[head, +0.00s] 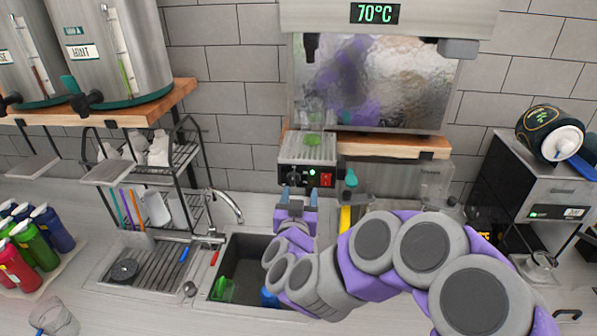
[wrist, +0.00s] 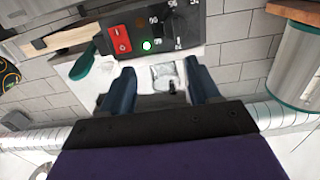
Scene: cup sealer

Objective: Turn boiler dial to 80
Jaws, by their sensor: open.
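The boiler's control panel (head: 308,178) sits below the boiler, whose display (head: 375,13) reads 70°C. The black dial (head: 293,179) is on the panel's left side, beside a lit green light and a red switch (head: 326,180). In the wrist view, turned nearly upside down, the dial (wrist: 174,20) shows at the top, ringed by white numbers; its exact pointer setting is unclear. My gripper (head: 298,193) is just below and in front of the panel. Its two blue fingers are apart, with nothing between them, and in the wrist view my gripper (wrist: 162,84) is clear of the dial.
A wooden shelf (head: 390,146) runs beside the panel, and a teal-handled tap (head: 350,180) hangs to its right. A sink (head: 240,265) lies below my arm. A drying rack (head: 165,170) stands left; a coffee machine (head: 530,190) stands right.

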